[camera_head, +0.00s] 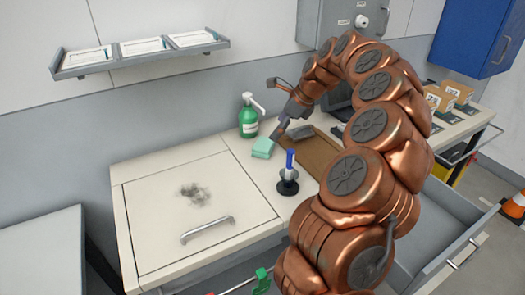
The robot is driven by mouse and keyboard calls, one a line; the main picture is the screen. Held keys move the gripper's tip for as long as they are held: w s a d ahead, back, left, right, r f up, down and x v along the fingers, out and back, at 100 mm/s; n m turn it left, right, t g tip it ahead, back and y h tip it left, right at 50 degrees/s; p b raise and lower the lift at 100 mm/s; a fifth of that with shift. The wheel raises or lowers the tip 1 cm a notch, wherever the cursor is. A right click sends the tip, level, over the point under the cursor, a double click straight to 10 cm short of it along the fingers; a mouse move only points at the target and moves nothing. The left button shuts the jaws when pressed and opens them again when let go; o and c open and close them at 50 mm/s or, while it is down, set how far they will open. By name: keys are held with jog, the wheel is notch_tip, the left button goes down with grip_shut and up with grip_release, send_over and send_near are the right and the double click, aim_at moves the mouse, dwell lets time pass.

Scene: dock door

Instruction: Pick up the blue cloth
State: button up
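A small light teal folded thing (263,147) lies on the white worktop, beside the green bottle; it is the nearest match to a blue cloth, and I cannot tell cloth from sponge. My gripper (274,109) is just above and to the right of it, with its two fingers spread wide and nothing between them. The lower finger comes close to the teal thing; I cannot tell whether they touch.
A green pump bottle (249,119) stands behind the teal thing. A blue-topped stamp or pen in a black round holder (288,182) stands in front. A brown board (314,152) lies to the right. A handled panel (215,205) with a dark smudge fills the left worktop.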

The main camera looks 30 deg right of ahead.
aim_at(264, 144)
jog(key=p+x, duration=0.1)
jog(key=x, duration=0.3)
jog(key=p+x, duration=0.1)
jog(key=x, duration=0.1)
jog(key=shift+w+a+f+p, duration=0.15)
jog(key=shift+w+a+p, duration=0.1)
jog(key=shift+a+p, duration=0.15)
jog(key=shift+w+f, duration=0.15)
jog(key=shift+f, duration=0.15)
jog(key=c, duration=0.9)
jog(key=shift+c, duration=0.2)
jog(key=shift+r, duration=0.15)
jog(key=shift+r+b, duration=0.25)
jog(key=shift+b, duration=0.1)
jog(key=b+v, duration=0.1)
jog(key=v, duration=0.1)
jog(key=shift+d+r, duration=0.15)
jog(key=shift+r, duration=0.3)
jog(key=s+d+b, duration=0.1)
jog(key=s+d, duration=0.2)
jog(key=s, duration=0.1)
jog(key=s+d+b, duration=0.2)
jog(key=s+d, duration=0.2)
jog(key=s+d+b, duration=0.2)
jog(key=s+d, duration=0.1)
jog(key=s, duration=0.2)
jog(key=shift+d, duration=0.35)
